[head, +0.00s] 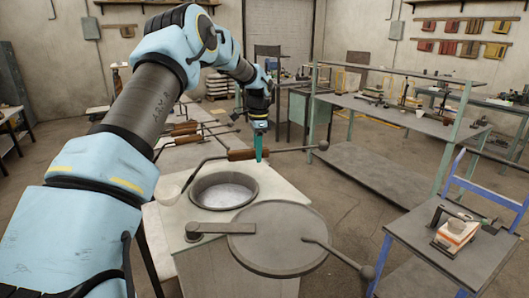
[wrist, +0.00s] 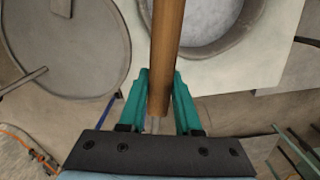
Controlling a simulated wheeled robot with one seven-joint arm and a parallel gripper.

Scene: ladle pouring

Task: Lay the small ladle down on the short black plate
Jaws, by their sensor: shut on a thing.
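My gripper (head: 259,150) is shut on the brown wooden handle (head: 240,155) of a ladle, held about level above the furnace top. In the wrist view the handle (wrist: 166,45) passes between the teal fingers of my gripper (wrist: 160,92). I cannot make out for certain which surface is the short black plate.
The furnace pot (head: 224,192) holds pale grey contents. A round grey lid (head: 275,245) with a handle sits in front. Behind, several wooden-handled ladles (head: 186,130) lie on a table. A blue-framed cart (head: 440,245) and a long shelf bench (head: 390,118) stand to the right.

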